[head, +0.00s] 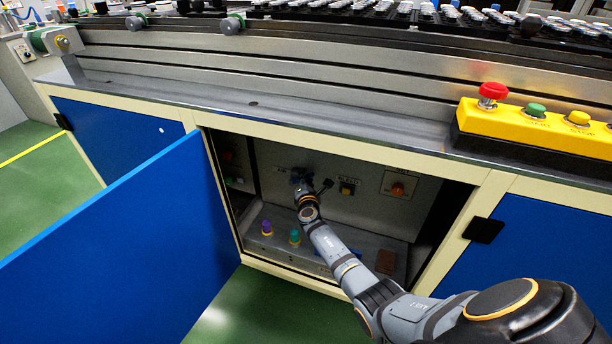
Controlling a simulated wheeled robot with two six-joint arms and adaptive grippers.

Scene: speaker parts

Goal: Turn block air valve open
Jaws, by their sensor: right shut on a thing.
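My right arm reaches into the open cabinet under the conveyor. My right gripper (303,181) is at the back panel, at its upper left part, and is shut on the block air valve (297,174). The valve is small, dark bluish, and mostly hidden by the gripper, so its handle angle cannot be told. A small label lies just left of it, too small to read surely. My left gripper is not in view.
The blue cabinet door (130,250) stands open at the left. A yellow knob (347,188) and an orange-red knob (398,189) are right of the valve. Purple (266,228) and green (294,238) pieces stand on the cabinet floor. A yellow button box (520,122) sits above right.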

